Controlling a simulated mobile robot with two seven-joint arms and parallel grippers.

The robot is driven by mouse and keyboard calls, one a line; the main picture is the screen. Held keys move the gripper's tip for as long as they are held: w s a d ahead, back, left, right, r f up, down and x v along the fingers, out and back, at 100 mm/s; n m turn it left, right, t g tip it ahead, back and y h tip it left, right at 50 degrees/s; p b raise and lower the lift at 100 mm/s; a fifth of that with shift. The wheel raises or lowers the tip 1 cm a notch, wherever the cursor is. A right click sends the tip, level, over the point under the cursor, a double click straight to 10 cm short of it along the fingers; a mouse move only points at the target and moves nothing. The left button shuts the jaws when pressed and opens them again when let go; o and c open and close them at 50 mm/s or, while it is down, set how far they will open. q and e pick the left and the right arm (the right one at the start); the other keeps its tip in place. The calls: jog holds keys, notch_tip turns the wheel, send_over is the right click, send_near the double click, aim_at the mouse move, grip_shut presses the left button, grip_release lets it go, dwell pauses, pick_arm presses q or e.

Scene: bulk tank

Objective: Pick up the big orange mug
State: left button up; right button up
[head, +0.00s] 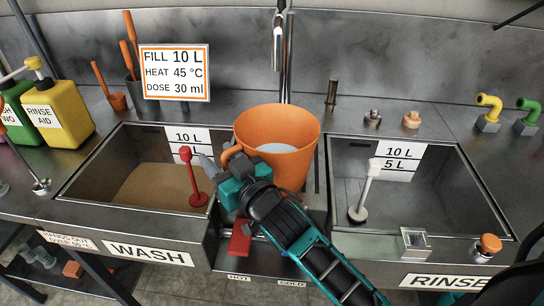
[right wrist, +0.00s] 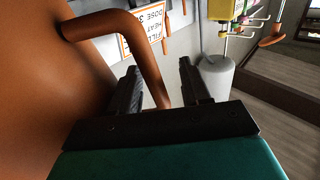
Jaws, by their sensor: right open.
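The big orange mug (head: 277,130) stands upright between the two sinks, beneath the tap, with pale liquid or a pale bottom inside. Its handle (head: 229,153) points left. My right gripper (head: 215,164) is at the handle, on the mug's left front side. In the right wrist view, the mug's wall (right wrist: 50,90) fills the left. The handle (right wrist: 150,60) runs down between the open fingers (right wrist: 158,78); whether either finger touches it I cannot tell. My left gripper is not in view.
The wash sink (head: 90,165) with brownish liquid lies left, and the rinse sink (head: 450,175) lies right. A red lever (head: 193,180) stands close to my right gripper. The tap (head: 279,40) hangs above the mug. A dosing sign (head: 175,72) stands behind.

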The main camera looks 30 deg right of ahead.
grip_shut()
dwell(0.4)
dwell(0.9)
jog(key=shift+r, duration=0.1)
